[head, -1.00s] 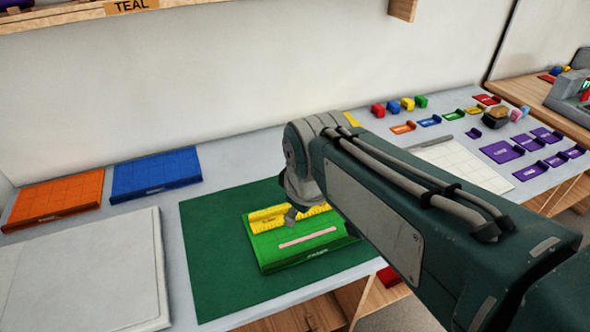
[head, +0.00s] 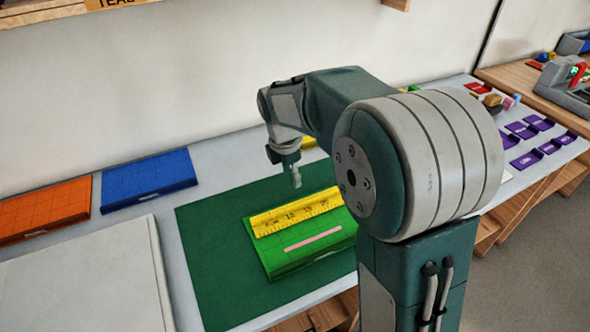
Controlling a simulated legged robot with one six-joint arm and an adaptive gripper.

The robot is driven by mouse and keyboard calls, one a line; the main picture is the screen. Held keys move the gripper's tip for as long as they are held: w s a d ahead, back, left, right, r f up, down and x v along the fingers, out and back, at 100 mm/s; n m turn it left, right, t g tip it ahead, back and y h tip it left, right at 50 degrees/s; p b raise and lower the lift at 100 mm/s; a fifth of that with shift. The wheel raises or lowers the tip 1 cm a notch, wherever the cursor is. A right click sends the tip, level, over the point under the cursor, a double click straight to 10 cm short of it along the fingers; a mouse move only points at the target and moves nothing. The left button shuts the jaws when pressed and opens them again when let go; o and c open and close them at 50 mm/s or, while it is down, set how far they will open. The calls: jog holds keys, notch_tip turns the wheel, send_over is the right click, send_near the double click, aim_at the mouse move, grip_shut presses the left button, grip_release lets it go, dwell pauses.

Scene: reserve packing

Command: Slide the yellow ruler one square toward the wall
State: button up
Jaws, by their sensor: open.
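The yellow ruler (head: 285,219) lies flat along the wall-side edge of a green gridded board (head: 285,262). A thin pink strip (head: 313,240) lies on the board on the ruler's near side, roughly parallel to it and apart from it. My gripper (head: 296,182) points down on the wall side of the ruler and appears raised above it. It is open and holds nothing that I can see. My arm hides the right part of the bench and the board's surroundings there.
The board sits on a dark green mat (head: 215,252). Orange (head: 42,208) and blue (head: 148,176) gridded boards stand to the left by the wall (head: 150,80). A pale flat panel (head: 90,275) lies front left. Purple holders (head: 526,160) and small items are at right.

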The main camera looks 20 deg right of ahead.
aim_at(297, 202)
jog(key=f, duration=0.3)
jog(key=d+f, duration=0.1)
jog(key=f, duration=0.6)
jog(key=shift+w+d+f, duration=0.1)
jog(key=shift+d+f, duration=0.15)
jog(key=shift+f, duration=0.05)
grip_shut()
jog(key=shift+w+a+f, duration=0.1)
jog(key=shift+w+a, duration=0.05)
jog(key=shift+w, duration=0.15)
dwell(0.4)
grip_release()
jog(key=shift+f, duration=0.1)
jog(key=shift+w, duration=0.1)
